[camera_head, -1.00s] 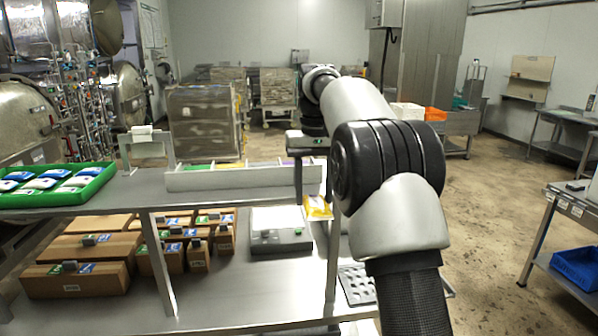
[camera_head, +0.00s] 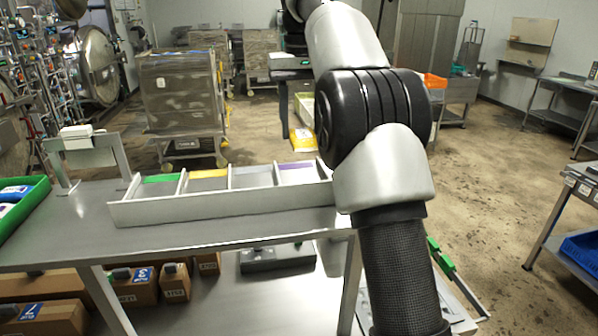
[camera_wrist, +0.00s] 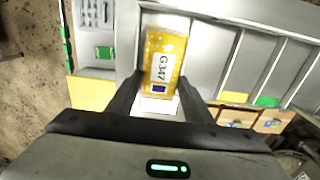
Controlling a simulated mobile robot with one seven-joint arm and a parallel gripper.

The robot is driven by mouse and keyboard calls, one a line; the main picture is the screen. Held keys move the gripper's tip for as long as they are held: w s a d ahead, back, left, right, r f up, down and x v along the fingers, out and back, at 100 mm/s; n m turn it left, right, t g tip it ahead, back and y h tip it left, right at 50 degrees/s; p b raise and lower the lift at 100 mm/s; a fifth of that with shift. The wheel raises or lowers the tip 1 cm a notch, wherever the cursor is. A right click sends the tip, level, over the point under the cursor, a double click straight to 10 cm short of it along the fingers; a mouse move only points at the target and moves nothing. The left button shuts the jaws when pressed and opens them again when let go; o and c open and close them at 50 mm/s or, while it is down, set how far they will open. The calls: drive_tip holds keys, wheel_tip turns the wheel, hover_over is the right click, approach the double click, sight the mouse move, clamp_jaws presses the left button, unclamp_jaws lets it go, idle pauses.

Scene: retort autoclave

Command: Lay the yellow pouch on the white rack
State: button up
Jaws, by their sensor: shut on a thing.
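The yellow pouch (camera_wrist: 164,62), with a white label reading G347, is between the fingers of my gripper (camera_wrist: 162,95) in the wrist view. My gripper is shut on it. In the head view the pouch (camera_head: 303,139) hangs below my gripper, just beyond the back edge of a white divided rack (camera_head: 225,206), near its right end. The rack lies on the grey table and has several bays with green, yellow, pale and purple strips. It also shows in the wrist view (camera_wrist: 222,62). My forearm hides part of the rack's right side.
A green tray (camera_head: 38,195) of pouches stands at the table's left, beside a small stand (camera_head: 88,155). Boxes (camera_head: 138,292) and a grey device (camera_head: 278,258) are on the lower shelf. A wrapped pallet stack (camera_head: 182,92) stands behind the table.

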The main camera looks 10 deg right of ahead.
sight(302, 145)
drive_tip(key=f, duration=0.5)
drive_tip(key=shift+s, duration=0.3)
drive_tip(key=shift+w+f, duration=0.1)
drive_tip(key=shift+f, duration=2.15)
drive_tip(key=shift+f, duration=0.2)
drive_tip(key=o, duration=0.9)
drive_tip(key=shift+r, duration=0.1)
